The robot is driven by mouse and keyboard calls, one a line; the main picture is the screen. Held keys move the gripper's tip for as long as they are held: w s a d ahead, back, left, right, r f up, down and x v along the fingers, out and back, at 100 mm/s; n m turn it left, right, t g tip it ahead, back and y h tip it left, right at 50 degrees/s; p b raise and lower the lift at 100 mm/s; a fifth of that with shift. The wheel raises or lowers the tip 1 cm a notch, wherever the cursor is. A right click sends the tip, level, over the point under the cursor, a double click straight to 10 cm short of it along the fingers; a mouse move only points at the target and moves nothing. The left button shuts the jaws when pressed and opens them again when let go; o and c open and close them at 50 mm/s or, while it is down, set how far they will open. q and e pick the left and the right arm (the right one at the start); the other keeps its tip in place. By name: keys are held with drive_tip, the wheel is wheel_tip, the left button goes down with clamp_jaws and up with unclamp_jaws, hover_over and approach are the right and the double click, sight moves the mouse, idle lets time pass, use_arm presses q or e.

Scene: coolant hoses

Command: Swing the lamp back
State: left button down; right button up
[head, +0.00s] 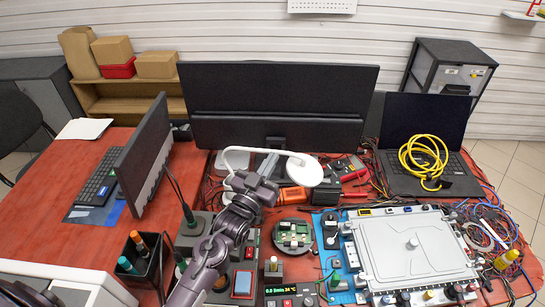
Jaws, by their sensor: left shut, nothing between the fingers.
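The white lamp (304,170) stands at the middle back of the red table. Its round head faces up to the right of my left gripper, and its thin curved arm (236,150) runs left from the head and bends down. My left gripper (271,163) reaches up from the lower left. It is shut and empty, its tips overlapping the lamp's arm just left of the head. I cannot tell whether they touch. The lamp's base is partly hidden behind my arm. My right gripper is not in view.
A big dark monitor (280,95) stands behind the lamp, a second monitor (145,155) to the left. A grey cold plate (412,248) lies on a blue mat at the right. A laptop with yellow cable (424,158) is beyond it. Tools and instruments crowd the middle.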

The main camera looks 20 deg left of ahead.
use_arm(q)
drive_tip(key=shift+w+d+f, duration=0.1)
drive_tip(key=shift+w+f, duration=0.3)
drive_tip(key=shift+w, duration=0.25)
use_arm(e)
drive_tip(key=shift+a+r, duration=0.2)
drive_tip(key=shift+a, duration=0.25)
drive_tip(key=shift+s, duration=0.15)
